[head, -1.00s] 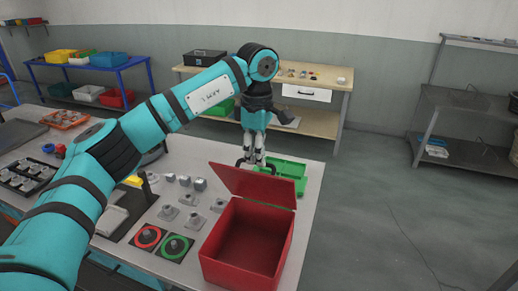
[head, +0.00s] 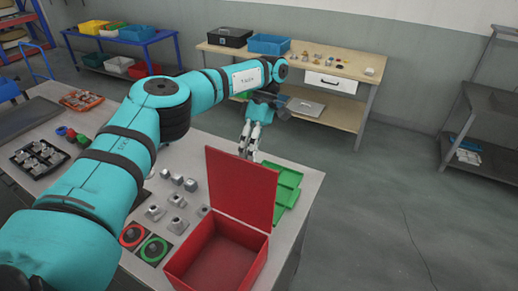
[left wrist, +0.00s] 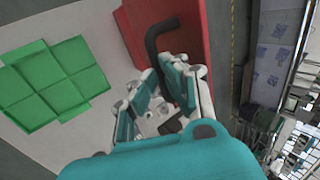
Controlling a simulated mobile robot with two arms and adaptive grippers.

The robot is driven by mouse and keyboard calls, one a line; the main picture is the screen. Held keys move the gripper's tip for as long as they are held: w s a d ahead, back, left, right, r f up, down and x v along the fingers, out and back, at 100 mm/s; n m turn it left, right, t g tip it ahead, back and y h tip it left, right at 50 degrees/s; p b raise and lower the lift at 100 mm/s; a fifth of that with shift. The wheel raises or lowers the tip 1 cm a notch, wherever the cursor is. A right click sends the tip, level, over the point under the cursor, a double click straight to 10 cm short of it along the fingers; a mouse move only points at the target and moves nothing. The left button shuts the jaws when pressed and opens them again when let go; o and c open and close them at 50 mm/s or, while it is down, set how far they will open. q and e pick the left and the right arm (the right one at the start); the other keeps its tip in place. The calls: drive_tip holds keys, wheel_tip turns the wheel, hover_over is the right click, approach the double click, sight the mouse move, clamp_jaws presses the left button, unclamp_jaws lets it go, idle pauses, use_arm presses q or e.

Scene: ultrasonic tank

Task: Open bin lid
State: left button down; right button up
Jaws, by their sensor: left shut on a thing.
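The red bin (head: 219,258) stands open near the right end of the bench. Its red lid (head: 243,187) stands up from the far side, its inner face toward the head camera. My left gripper (head: 246,148) is behind the lid near its upper left, and the lid hides the contact. In the left wrist view, my left gripper (left wrist: 163,100) is shut on the bent black handle (left wrist: 153,38) at the red lid (left wrist: 190,30). My right gripper is not in view.
Green trays (head: 284,185) lie right behind the lid. Metal parts (head: 177,200) and red and green rings (head: 153,249) sit left of the bin. A wooden table (head: 335,78) stands farther back. The floor right of the bench is clear.

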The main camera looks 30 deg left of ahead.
use_arm(q)
drive_tip(key=shift+s+d+f, duration=0.1)
drive_tip(key=shift+s+f, duration=0.05)
drive_tip(key=shift+f, duration=0.45)
drive_tip(key=shift+s+d+f, duration=0.1)
drive_tip(key=shift+f, duration=0.45)
drive_tip(key=c, duration=1.4)
unclamp_jaws()
drive_tip(key=shift+w, duration=0.1)
drive_tip(key=r, duration=1)
drive_tip(key=shift+w, duration=0.2)
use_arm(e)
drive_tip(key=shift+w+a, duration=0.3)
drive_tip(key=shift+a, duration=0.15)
